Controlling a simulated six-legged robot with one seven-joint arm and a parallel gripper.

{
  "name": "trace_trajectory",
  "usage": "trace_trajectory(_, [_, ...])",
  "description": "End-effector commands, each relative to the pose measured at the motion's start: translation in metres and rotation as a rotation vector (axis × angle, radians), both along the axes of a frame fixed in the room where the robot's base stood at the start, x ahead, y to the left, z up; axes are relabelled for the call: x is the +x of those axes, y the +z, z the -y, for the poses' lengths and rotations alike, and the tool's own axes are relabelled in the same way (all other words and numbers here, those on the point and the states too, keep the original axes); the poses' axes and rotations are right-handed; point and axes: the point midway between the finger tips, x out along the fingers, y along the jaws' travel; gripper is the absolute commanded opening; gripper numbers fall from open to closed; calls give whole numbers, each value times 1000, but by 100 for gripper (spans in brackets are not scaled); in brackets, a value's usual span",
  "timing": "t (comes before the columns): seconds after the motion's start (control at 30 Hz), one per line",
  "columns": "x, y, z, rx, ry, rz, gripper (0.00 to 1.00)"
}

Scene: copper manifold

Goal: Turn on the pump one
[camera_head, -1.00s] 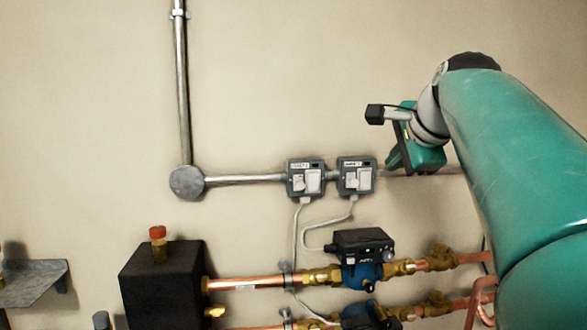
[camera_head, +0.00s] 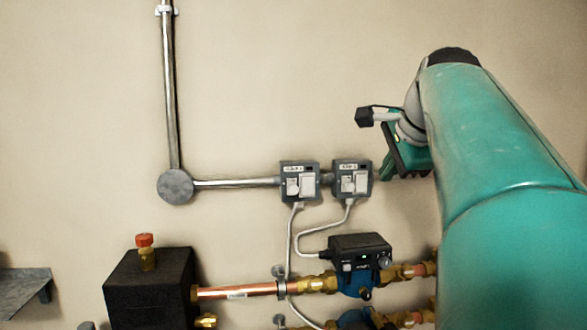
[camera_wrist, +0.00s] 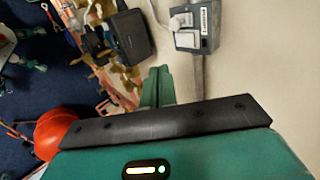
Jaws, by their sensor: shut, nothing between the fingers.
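Two grey switch boxes are on the wall in the head view: a left box (camera_head: 299,181) and a right box (camera_head: 352,179). Each has white switch parts and a small label too blurred to read surely. My gripper (camera_head: 385,174) is just right of the right box, near its height; contact cannot be told. The wrist view shows the two green fingertips (camera_wrist: 158,85) together and empty, with one switch box (camera_wrist: 191,27) beyond them, probably the right one. A pump with a black control head (camera_head: 360,248) sits below the boxes, on a copper pipe.
A grey conduit (camera_head: 235,183) joins the boxes to a round junction (camera_head: 175,187). White cables (camera_head: 318,229) hang from the boxes. A black block (camera_head: 150,285) with a red-capped valve stands lower left. A red round object (camera_wrist: 53,133) shows in the wrist view.

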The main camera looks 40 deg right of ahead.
Motion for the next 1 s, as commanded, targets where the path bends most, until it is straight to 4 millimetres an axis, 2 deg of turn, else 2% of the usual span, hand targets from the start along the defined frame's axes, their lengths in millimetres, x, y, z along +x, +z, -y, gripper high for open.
trace_trajectory(0.4, [51, -62, 30, 3, 1, -4, 0])
trace_trajectory(0.63, [78, -63, 47, 1, 1, -3, 0])
trace_trajectory(1.0, [83, -63, 50, 1, 0, -1, 0])
